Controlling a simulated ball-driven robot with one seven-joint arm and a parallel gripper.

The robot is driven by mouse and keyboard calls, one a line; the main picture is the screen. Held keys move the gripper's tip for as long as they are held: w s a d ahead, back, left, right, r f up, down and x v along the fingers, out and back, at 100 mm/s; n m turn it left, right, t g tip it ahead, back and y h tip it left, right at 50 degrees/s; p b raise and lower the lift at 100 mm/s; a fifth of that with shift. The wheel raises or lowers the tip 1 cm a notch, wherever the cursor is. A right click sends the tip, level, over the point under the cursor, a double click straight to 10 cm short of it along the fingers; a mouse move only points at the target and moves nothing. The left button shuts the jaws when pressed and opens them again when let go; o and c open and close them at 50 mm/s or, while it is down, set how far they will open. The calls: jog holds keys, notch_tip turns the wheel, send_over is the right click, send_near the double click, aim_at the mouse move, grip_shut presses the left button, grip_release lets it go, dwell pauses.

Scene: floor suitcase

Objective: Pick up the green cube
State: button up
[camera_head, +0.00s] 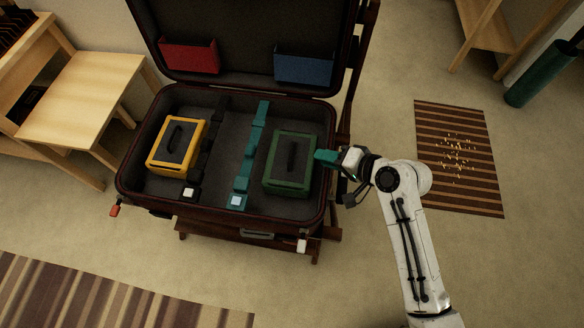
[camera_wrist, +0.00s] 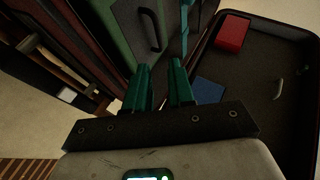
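The green cube (camera_head: 288,187) is a green-edged packing case with a dark top handle. It lies in the right part of the open suitcase's base (camera_head: 222,214). In the wrist view the green cube (camera_wrist: 116,38) is at the top, its black handle ahead of my fingers. My gripper (camera_head: 326,157), with teal fingers, is at the suitcase's right rim, just right of the cube. In the wrist view my gripper (camera_wrist: 161,72) has its fingers apart with nothing between them. I cannot tell whether it touches the cube.
A yellow case (camera_head: 160,165) lies in the left part of the base. A teal strap (camera_head: 248,150) and a black strap (camera_head: 205,150) run between the cases. The raised lid holds red (camera_head: 190,55) and blue (camera_head: 303,66) pockets. A wooden table (camera_head: 80,95) stands left.

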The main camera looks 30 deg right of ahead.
aim_at(298, 157)
jog(key=x, duration=0.5)
jog(key=shift+r, duration=0.1)
jog(key=shift+d+b+x, duration=0.2)
jog(key=shift+b+x, duration=0.4)
jog(key=shift+x, duration=2.45)
grip_shut()
